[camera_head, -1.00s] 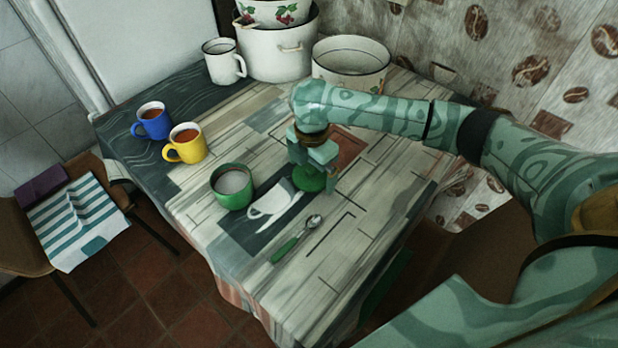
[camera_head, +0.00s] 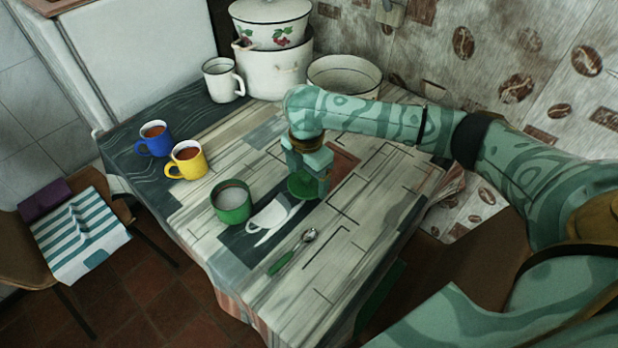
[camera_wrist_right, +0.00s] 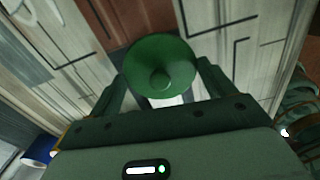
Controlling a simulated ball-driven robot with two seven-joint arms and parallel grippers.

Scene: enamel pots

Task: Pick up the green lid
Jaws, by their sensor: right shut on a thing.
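The green lid (camera_head: 299,190) is a round disc with a knob, over the dark cup print on the tablecloth. My right gripper (camera_head: 309,180) comes down on it from above, shut on the lid and partly covering it. In the right wrist view the lid (camera_wrist_right: 160,58) shows whole, its knob facing the camera, with the gripper's fingers (camera_wrist_right: 163,88) on either side. I cannot tell whether the lid touches the table or hangs just above it. My left gripper is not in view.
A green mug (camera_head: 231,203) and a green-handled spoon (camera_head: 293,252) lie near the lid. Yellow (camera_head: 187,161) and blue (camera_head: 154,139) mugs stand at the left. A white mug (camera_head: 222,80), stacked pots (camera_head: 275,68) and a white basin (camera_head: 344,77) fill the back. The front right is clear.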

